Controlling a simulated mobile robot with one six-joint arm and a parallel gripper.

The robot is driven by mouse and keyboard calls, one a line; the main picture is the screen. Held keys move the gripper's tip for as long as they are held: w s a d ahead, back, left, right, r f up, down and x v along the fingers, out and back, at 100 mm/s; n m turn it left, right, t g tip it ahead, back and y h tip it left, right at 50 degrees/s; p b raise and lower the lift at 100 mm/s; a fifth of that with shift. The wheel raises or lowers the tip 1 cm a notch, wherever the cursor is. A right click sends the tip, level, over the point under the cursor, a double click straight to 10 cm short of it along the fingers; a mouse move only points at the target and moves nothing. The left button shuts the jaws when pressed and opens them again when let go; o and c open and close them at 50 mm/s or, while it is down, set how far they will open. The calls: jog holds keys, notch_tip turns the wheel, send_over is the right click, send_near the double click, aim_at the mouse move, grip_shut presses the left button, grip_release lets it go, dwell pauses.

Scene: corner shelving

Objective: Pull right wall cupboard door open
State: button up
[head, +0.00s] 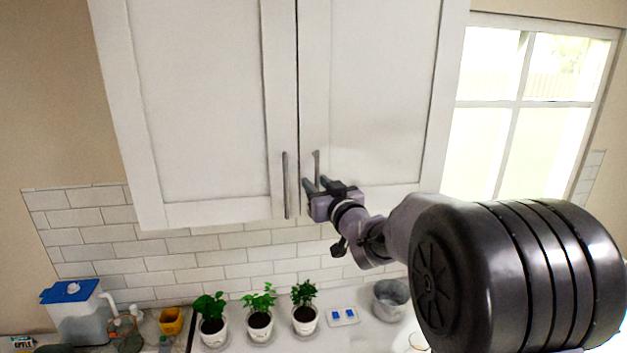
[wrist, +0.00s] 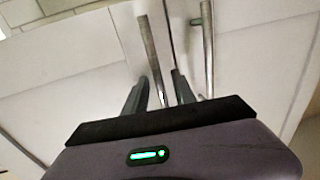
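The right wall cupboard door (head: 375,95) is white and shut, level with the left door. Its vertical metal bar handle (head: 316,163) is near its lower left corner. My gripper (head: 316,184) is at the lower part of this handle. In the wrist view, which looks upside down, the right door's handle (wrist: 151,55) runs down between the two dark fingers of my gripper (wrist: 160,92). The fingers are apart, with a gap beside the bar. Whether either finger touches the bar cannot be told.
The left door (head: 198,100) is shut; its handle (head: 287,185) is close beside my gripper and also shows in the wrist view (wrist: 207,45). Potted plants (head: 259,320), a metal pot (head: 391,300) and a water jug (head: 80,315) stand on the counter below. A window (head: 535,110) is at right.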

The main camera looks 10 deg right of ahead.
jog(key=shift+w, duration=0.15)
grip_shut()
dwell(1.4)
